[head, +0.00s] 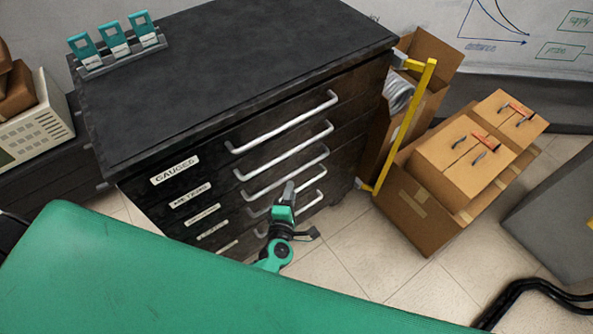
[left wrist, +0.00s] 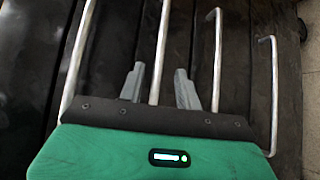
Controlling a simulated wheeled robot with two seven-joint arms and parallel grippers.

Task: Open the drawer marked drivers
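A black drawer cabinet (head: 240,75) stands ahead, with several shut drawers and silver bar handles. The top label (head: 175,170) reads GAUGES and the one below (head: 190,195) seems to read METERS. The lower labels are too small to read, so I cannot tell which drawer is marked drivers. My left gripper (head: 289,190) is at the lower handles. In the left wrist view its two grey fingers (left wrist: 160,87) are apart, with one handle bar (left wrist: 160,45) running between them. I cannot tell whether they touch it. My right gripper is out of view.
A yellow frame (head: 408,125) stands at the cabinet's right side. A teal-clipped rack (head: 118,50) sits on the cabinet top. Tiled floor (head: 345,255) shows between cabinet and boxes.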

